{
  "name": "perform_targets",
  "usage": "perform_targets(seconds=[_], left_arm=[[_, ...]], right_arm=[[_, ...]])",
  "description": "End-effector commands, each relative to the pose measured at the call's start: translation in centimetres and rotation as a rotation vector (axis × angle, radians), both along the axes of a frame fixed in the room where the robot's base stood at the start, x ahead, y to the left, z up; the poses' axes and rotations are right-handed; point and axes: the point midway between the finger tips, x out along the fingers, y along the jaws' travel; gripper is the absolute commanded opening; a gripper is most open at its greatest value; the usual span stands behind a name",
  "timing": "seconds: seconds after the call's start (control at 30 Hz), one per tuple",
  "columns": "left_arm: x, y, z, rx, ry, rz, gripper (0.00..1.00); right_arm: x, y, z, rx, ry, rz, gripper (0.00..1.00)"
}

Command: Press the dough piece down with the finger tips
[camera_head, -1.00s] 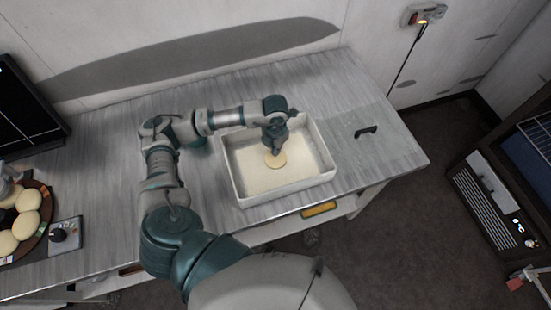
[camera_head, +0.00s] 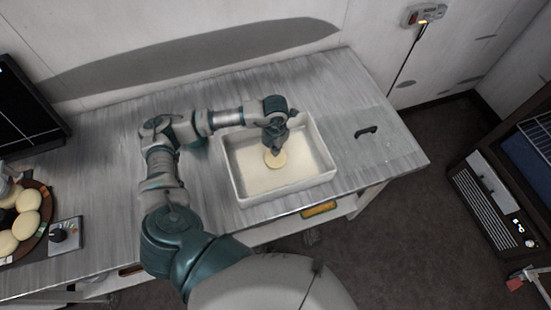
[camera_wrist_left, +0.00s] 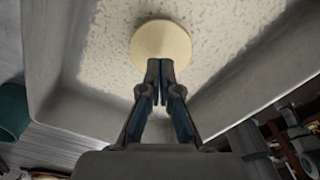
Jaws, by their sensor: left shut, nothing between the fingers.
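A round, flat, pale dough piece (camera_head: 276,159) lies in a white rectangular tray (camera_head: 245,187) on the metal table. It also shows in the left wrist view (camera_wrist_left: 161,42). My left gripper (camera_head: 275,148) points down over the tray, with its fingertips at the dough piece's edge. In the wrist view the shut fingertips (camera_wrist_left: 160,68) overlap the near edge of the dough, with nothing between them. I cannot tell whether they touch it. My right gripper is not in view.
A dark round plate (camera_head: 45,213) with several pale rounds stands at the left, beside a small box with a black knob (camera_head: 62,235). A black handle (camera_head: 366,131) lies right of the tray. The table (camera_head: 100,150) is mostly clear behind and left of the tray.

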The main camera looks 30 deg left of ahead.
Motion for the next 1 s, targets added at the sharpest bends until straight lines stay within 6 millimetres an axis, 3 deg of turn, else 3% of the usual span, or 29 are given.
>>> perform_targets(seconds=[1.0], left_arm=[[0.0, 0.0, -3.7, 0.000, 0.000, 0.000, 0.00]], right_arm=[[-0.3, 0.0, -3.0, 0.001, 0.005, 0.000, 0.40]])
